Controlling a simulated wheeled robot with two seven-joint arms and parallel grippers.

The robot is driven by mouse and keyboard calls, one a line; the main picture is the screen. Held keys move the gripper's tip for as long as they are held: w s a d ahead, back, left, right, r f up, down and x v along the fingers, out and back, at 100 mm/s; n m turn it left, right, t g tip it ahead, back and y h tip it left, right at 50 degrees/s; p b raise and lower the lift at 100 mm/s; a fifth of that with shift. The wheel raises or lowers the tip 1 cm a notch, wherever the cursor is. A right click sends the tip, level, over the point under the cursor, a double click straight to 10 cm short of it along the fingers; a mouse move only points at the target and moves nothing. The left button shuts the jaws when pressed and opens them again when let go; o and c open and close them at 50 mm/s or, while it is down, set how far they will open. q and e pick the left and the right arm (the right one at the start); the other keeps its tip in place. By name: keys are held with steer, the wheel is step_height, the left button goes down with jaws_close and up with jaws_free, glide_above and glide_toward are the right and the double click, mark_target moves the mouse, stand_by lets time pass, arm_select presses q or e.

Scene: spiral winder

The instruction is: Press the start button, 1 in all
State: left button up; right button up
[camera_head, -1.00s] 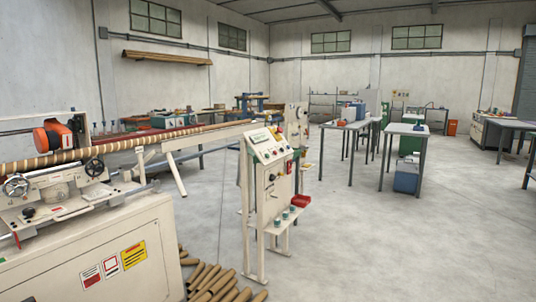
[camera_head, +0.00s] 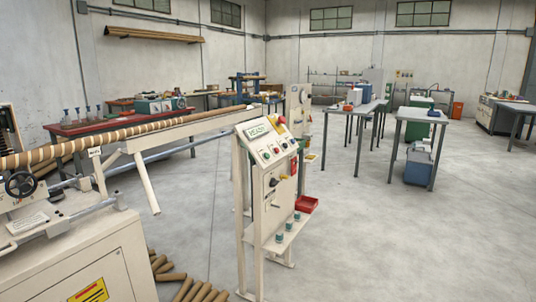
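The control stand (camera_head: 268,190) is a cream post-mounted cabinet near the middle of the head view. Its sloped panel (camera_head: 272,152) carries a small display (camera_head: 257,132) that seems to read READY. Below the display are several small buttons, too small to tell which one is the start button. A red and yellow knob (camera_head: 279,121) sits at the top right of the panel. Neither of my grippers is in view, and nothing touches the panel.
The winder (camera_head: 75,255) stands at the left, with a long striped tube (camera_head: 110,136) running back from it. Loose brown tubes (camera_head: 195,291) lie on the floor left of the stand. Tables (camera_head: 419,115) stand at the right. The floor (camera_head: 350,240) right of the stand is clear.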

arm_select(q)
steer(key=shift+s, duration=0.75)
